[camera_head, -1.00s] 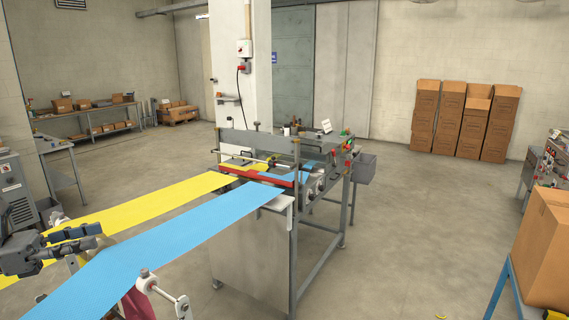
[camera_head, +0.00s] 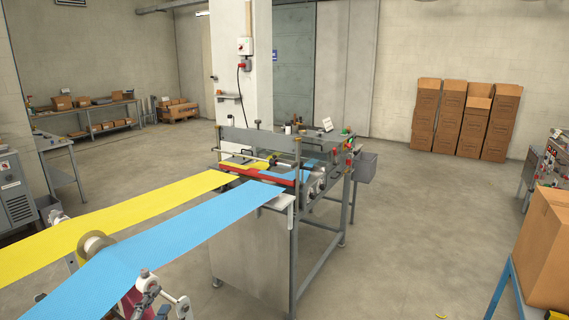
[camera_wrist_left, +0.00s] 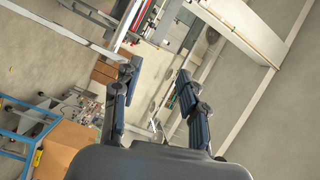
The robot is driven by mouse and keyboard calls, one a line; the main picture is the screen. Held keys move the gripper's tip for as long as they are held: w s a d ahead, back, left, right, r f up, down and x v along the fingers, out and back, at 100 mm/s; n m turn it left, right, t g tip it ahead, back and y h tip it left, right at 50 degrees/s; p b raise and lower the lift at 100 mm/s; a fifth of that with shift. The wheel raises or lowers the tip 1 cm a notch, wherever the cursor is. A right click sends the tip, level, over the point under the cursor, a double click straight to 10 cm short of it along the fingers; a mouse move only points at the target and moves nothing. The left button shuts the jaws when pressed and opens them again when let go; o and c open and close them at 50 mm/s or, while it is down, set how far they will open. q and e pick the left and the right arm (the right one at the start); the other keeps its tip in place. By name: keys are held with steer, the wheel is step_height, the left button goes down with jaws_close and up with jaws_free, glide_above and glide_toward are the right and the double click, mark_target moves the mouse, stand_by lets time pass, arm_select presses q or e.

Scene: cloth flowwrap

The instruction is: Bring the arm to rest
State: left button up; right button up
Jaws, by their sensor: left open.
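My right gripper is in neither view. A yellow cloth web (camera_head: 130,207) and a blue cloth web (camera_head: 190,225) run side by side from the lower left to the machine.
The wrapping machine (camera_head: 250,255) stands in the middle with a red bar across its infeed. A cardboard box (camera_head: 545,245) sits on a blue stand at the right. Tall cartons (camera_head: 465,120) stand by the back wall. Open floor (camera_head: 420,220) lies right of the machine.

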arm_select(q)
steer(key=s+d+f+n+g+y, duration=0.35)
steer(key=s+f+n+g, duration=0.55)
steer(key=s+f, duration=0.5)
steer(key=s+d+f+n+g+h, duration=0.1)
steer(key=s+d+n+g, duration=0.15)
steer(key=s, duration=0.65)
steer(key=s+d+f+n+g+h, duration=0.1)
steer(key=s+d+n+g, duration=0.15)
steer(key=s, duration=0.55)
step_height(320, 180, down, 41)
steer(key=s+g+b, duration=0.2)
steer(key=s+b, duration=0.1)
steer(key=b, duration=1)
steer(key=s+a+f+b, duration=0.1)
steer(key=s+f+b, duration=0.3)
steer(key=s+f, duration=0.4)
steer(key=s+a+f+b, duration=0.2)
steer(key=s+f+b, duration=0.3)
steer(key=f, duration=1)
steer(key=s, duration=0.2)
steer(key=shift+s+a+f+g, duration=0.2)
steer(key=shift+s+a+g, duration=0.05)
steer(key=shift+s+g, duration=0.15)
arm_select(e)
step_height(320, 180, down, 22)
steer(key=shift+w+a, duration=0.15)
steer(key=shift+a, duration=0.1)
